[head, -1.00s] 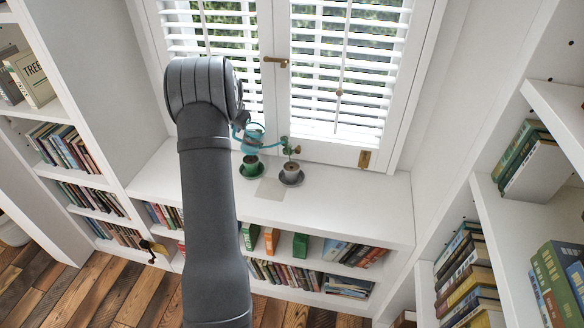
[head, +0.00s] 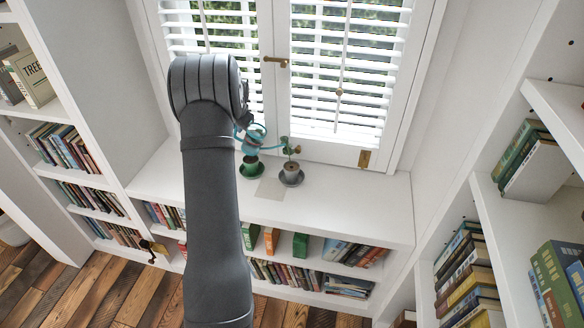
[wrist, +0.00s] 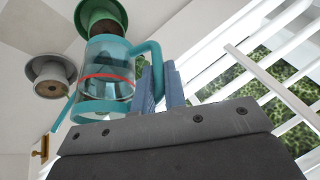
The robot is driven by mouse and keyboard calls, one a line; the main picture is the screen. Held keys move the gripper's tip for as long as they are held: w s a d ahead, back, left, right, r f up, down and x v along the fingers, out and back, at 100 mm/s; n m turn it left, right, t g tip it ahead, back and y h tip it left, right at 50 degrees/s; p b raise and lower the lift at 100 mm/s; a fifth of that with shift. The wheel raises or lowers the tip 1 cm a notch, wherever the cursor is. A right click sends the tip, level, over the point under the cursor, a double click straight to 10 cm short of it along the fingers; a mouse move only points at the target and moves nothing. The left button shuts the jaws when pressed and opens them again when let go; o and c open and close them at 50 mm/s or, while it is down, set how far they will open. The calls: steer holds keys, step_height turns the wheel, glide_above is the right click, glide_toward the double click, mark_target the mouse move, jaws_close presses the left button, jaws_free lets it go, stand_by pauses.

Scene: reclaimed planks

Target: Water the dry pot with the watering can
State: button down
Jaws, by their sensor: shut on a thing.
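The teal watering can (head: 257,134) is held in the air above the sill, by the window. In the wrist view the can (wrist: 100,106) has a clear body with a red line, and my gripper (wrist: 161,88) is shut on its teal handle. In the head view my arm hides most of the gripper. The can's spout reaches right, towards the plant of the grey pot (head: 291,174). A green pot (head: 251,169) on a green saucer stands left of it, below the can. Both pots also show in the wrist view, green (wrist: 100,14) and grey (wrist: 50,69). I see no water falling.
The white sill (head: 350,205) is clear to the right of the pots. A flat pale square (head: 270,190) lies in front of them. The window with white blinds (head: 340,80) is close behind the can. Shelves of books stand below and at both sides.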

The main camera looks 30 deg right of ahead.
steer(key=shift+d, duration=0.1)
steer(key=shift+s+d+r+t, duration=0.15)
steer(key=shift+s+d+t, duration=0.05)
steer(key=shift+t, duration=0.1)
steer(key=shift+s+d+r+y, duration=0.15)
steer(key=shift+s+y, duration=0.1)
steer(key=shift+y, duration=0.05)
stand_by(0.7)
steer(key=w, duration=0.1)
steer(key=a+g+h, duration=0.1)
steer(key=w+a, duration=0.1)
steer(key=shift+w+a+f+g+h, duration=0.15)
steer(key=shift+w+f+g+h, duration=0.1)
steer(key=shift+w+g+h, duration=0.05)
steer(key=shift+w+a+f+n+g+h, duration=0.45)
steer(key=shift+w+f+g+h, duration=0.3)
steer(key=shift+g, duration=0.25)
steer(key=shift+s+a, duration=0.1)
steer(key=shift+s, duration=0.1)
